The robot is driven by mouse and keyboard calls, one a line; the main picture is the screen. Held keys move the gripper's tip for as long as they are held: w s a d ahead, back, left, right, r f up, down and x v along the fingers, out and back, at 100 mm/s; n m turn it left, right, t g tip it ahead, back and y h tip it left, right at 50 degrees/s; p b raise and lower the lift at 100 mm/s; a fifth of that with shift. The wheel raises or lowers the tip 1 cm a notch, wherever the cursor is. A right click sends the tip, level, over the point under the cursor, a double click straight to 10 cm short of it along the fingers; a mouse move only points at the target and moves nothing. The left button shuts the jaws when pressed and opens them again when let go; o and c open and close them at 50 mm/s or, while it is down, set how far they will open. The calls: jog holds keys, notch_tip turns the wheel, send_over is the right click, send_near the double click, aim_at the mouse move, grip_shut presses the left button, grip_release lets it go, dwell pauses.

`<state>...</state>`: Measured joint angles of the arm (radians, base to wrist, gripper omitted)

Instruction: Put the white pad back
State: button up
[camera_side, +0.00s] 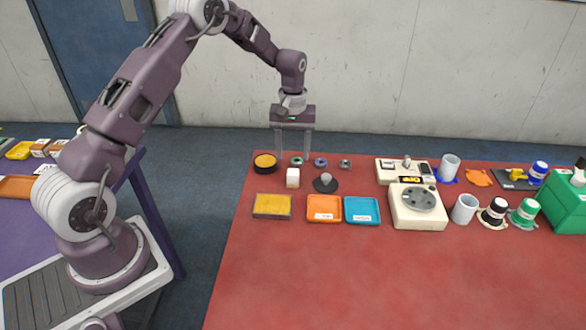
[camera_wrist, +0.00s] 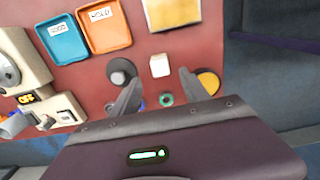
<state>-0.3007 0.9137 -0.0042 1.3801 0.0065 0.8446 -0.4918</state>
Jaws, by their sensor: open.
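A small white block (camera_side: 292,178), which I take as the white pad, stands on the red table near its back left. It also shows in the wrist view (camera_wrist: 159,65), just beyond the gap between my fingertips. My gripper (camera_side: 293,158) points down, open and empty, above the table's back left edge. In the wrist view its two fingers (camera_wrist: 160,78) are spread apart with nothing between them. The fingers look clear of the block.
Near the block are a yellow-topped round tin (camera_side: 265,161), a dark disc with a grey knob (camera_side: 325,182) and small rings. In front lie a yellow pad (camera_side: 272,206), an orange tray (camera_side: 324,215) and a blue tray (camera_side: 362,217). The front table (camera_side: 400,280) is clear.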

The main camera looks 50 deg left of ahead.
notch_tip(320, 180, up, 3)
notch_tip(320, 180, up, 12)
jog(key=m+t, duration=0.1)
jog(key=m, duration=0.1)
send_over(293, 172)
jog(key=s+d, duration=0.5)
jog(key=s+d+r+m+t, duration=0.25)
jog(key=s+d+r, duration=0.25)
jog(key=s+r, duration=0.45)
jog(key=s+d+m+t, duration=0.1)
jog(key=s+d+m, duration=0.1)
jog(key=s, duration=0.7)
jog(key=s+d+f+m+t, duration=0.1)
jog(key=s+d+m, duration=0.1)
jog(key=s, duration=0.7)
jog(key=shift+s+d+f, duration=0.15)
jog(key=shift+s, duration=0.05)
